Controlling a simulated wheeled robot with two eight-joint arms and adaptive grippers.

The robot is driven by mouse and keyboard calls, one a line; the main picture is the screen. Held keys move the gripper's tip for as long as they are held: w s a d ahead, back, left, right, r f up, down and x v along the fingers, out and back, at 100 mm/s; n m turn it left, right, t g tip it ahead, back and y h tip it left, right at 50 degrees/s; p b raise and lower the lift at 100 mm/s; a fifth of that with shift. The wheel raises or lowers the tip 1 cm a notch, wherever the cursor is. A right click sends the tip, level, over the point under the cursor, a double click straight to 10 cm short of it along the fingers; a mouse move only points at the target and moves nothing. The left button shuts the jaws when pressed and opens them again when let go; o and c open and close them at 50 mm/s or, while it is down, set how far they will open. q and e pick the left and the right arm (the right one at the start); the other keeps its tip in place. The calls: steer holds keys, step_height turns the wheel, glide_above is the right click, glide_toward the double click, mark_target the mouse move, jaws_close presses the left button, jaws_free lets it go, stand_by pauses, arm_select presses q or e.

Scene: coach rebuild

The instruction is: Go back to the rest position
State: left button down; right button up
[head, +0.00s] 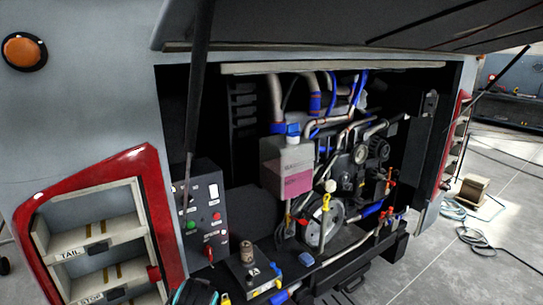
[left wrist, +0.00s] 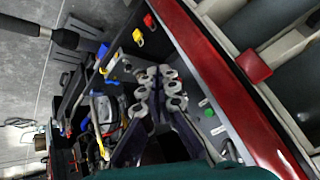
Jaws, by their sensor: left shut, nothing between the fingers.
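My left gripper (left wrist: 156,82) is seen from behind in the left wrist view. Its fingers are together and nothing shows between them. It is in front of the coach's open engine bay, beside the grey control panel (left wrist: 208,112) and the red lamp frame (left wrist: 225,65). In the head view only a teal and black part at the bottom edge shows, likely my left arm; the fingers cannot be made out there. My right gripper is in neither view.
The raised hatch (head: 350,22) overhangs the bay, with a dark strut (head: 198,85) at left. The control panel also shows in the head view (head: 204,208), next to the red lamp frame (head: 155,190). A small box (head: 472,190) and cables (head: 475,238) lie on the floor at right.

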arm_select(q)
steer(key=s+d+f+n+h+b, duration=0.1)
steer(key=s+f+b, duration=0.6)
steer(key=s, duration=0.8)
step_height(320, 180, down, 4)
steer(key=shift+s+r+h, duration=0.25)
steer(key=shift+s+h, duration=0.1)
steer(key=shift+h, duration=0.45)
steer(key=shift+w, duration=0.1)
